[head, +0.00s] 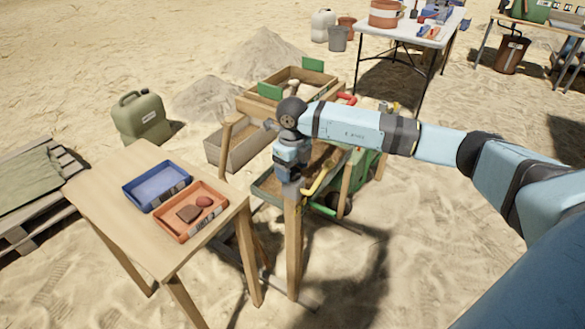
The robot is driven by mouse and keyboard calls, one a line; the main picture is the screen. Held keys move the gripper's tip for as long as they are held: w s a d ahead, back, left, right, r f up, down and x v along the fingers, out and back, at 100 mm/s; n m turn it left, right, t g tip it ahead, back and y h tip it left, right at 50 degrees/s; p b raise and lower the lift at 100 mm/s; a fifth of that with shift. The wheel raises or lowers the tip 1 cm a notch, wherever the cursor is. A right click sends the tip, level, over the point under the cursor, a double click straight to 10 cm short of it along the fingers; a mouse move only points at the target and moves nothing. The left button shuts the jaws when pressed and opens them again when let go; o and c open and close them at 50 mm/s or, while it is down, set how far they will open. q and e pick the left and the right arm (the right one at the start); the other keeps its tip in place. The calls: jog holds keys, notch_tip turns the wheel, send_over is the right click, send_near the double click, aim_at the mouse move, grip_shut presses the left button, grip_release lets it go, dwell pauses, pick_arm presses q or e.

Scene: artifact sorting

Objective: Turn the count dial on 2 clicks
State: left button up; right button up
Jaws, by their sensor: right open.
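My right arm reaches in from the right edge. My right gripper (291,186) points down over the top of a wooden post (293,250) at the near side of a sieve stand. Its fingertips are small and dark in the view, and it holds nothing that I can make out. I cannot pick out the count dial; the gripper and wrist cover the post's top, and a dial there would be hidden. A yellow curved part (318,178) shows just right of the gripper. My left gripper is not in view.
A wooden table (112,205) at the left holds a blue tray (157,185) and an orange tray (190,212) with two small reddish-brown pieces. A green wheelbarrow (366,165) and wooden sieve frames stand behind my gripper. Open sand lies in front.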

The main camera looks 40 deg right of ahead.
aim_at(292, 171)
notch_tip(292, 171, up, 14)
jog(key=p, duration=0.1)
jog(key=shift+f, duration=0.25)
dwell(0.4)
